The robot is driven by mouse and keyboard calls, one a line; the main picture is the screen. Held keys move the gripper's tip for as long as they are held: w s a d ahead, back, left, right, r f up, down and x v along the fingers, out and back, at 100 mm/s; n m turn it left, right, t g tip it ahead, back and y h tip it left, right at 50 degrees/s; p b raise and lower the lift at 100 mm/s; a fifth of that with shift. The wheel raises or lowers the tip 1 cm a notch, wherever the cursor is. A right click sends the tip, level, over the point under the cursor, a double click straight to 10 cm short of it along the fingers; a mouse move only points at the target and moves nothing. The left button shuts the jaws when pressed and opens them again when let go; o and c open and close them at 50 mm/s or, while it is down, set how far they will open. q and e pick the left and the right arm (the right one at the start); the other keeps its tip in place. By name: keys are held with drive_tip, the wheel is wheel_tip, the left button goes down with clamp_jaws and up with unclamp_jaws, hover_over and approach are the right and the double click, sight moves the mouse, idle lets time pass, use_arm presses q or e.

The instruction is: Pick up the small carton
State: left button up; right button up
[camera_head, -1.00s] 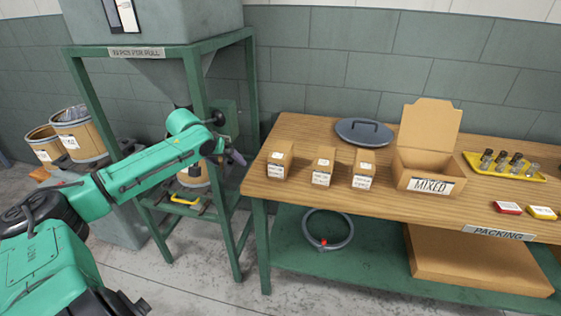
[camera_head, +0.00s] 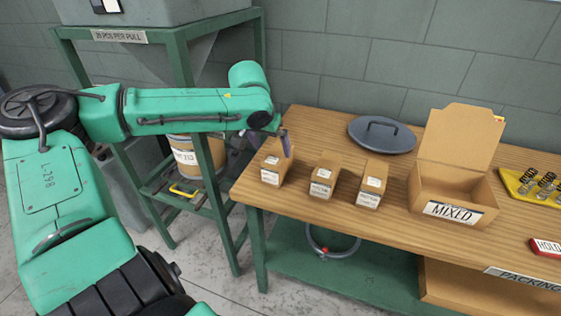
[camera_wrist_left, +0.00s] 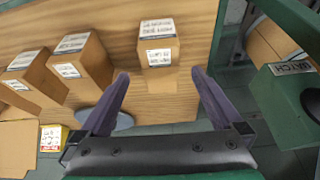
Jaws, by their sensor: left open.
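Three brown cartons with white labels stand in a row on the wooden table: a left one (camera_head: 275,166), a middle one (camera_head: 324,178) and a right one (camera_head: 372,185). The label text is too small to tell which is the small carton. My left gripper (camera_head: 268,140) is open and empty, just above and behind the left carton. In the left wrist view, my left gripper's fingers (camera_wrist_left: 160,80) are spread, with that carton (camera_wrist_left: 159,55) ahead of the gap between them, apart from both. The other two cartons (camera_wrist_left: 82,60) lie left there. My right gripper is not in view.
A grey lid (camera_head: 381,137) lies behind the cartons. An open box marked MIXED (camera_head: 452,190) and a yellow tray of springs (camera_head: 522,183) stand right. A green frame (camera_head: 185,75) with a drum (camera_head: 190,160) is left of the table (camera_head: 330,222).

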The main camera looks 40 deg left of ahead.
sight(275, 156)
use_arm(q)
drive_tip(key=x, duration=0.3)
drive_tip(key=shift+w+f, duration=0.1)
drive_tip(key=shift+f, duration=0.25)
drive_tip(key=x, duration=0.3)
drive_tip(key=shift+w+a, duration=0.1)
drive_tip(key=shift+w, duration=0.2)
drive_tip(key=shift+x, duration=1.2)
drive_tip(key=shift+w+f, duration=0.3)
drive_tip(key=shift+f, duration=0.05)
drive_tip(key=shift+s+r, duration=0.1)
drive_tip(key=shift+s, duration=0.05)
drive_tip(key=c, duration=1)
clamp_jaws()
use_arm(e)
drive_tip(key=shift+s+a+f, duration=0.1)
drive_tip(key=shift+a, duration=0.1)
